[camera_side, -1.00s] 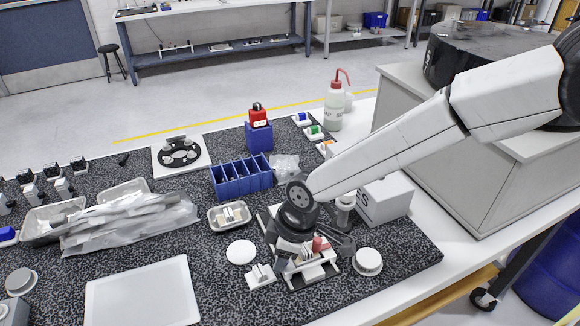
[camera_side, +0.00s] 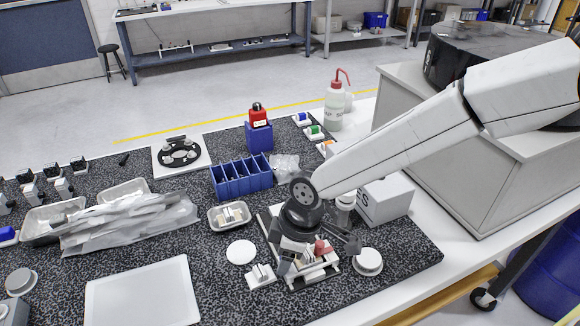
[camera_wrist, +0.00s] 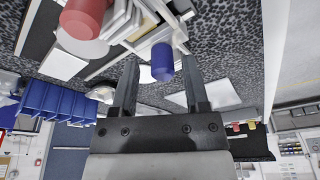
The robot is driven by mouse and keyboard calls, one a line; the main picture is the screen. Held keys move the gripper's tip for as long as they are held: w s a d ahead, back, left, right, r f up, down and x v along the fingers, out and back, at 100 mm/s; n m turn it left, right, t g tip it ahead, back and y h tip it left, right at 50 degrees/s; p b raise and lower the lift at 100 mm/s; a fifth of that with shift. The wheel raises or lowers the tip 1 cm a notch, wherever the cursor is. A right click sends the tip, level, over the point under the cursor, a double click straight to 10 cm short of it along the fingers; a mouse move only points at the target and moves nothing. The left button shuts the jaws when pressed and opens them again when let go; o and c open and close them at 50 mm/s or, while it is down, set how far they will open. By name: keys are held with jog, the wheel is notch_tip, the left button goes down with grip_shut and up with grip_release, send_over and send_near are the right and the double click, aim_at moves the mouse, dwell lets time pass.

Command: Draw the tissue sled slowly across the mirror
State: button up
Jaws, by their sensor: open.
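In the side view, the fixture (camera_side: 318,272), a pale frame holding upright white plates, stands near the front of the speckled mat, partly hidden by my gripper. A red knob (camera_side: 321,247) rises from it. In the wrist view, my gripper (camera_wrist: 160,66) is open. A blue cylindrical knob (camera_wrist: 162,63) appears between its fingertips; I cannot tell whether they touch it. The red knob (camera_wrist: 85,18) is at upper left, outside the fingers, beside the white plates (camera_wrist: 130,22). I cannot make out which part is the tissue sled or the mirror face.
A white round disc (camera_side: 241,252) and a small white block (camera_side: 261,276) lie left of the fixture. A round white pot (camera_side: 368,262) is close on its right. A white box (camera_side: 386,199) and blue rack (camera_side: 241,177) stand behind. The front mat is mostly clear.

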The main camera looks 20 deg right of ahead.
jog(key=shift+a+r, duration=0.1)
jog(key=shift+r, duration=2.7)
jog(key=d+m+h, duration=0.1)
jog(key=d+m, duration=0.4)
jog(key=d, duration=1.2)
jog(key=s+d+m, duration=0.3)
jog(key=s+d, duration=0.2)
jog(key=d, duration=0.3)
jog(key=s+d+f+m+t+h, duration=0.1)
jog(key=s+d+m, duration=0.3)
jog(key=d, duration=0.3)
jog(key=shift+s+d+f, duration=0.3)
jog(key=shift+s+d, duration=0.1)
jog(key=shift+s, duration=0.4)
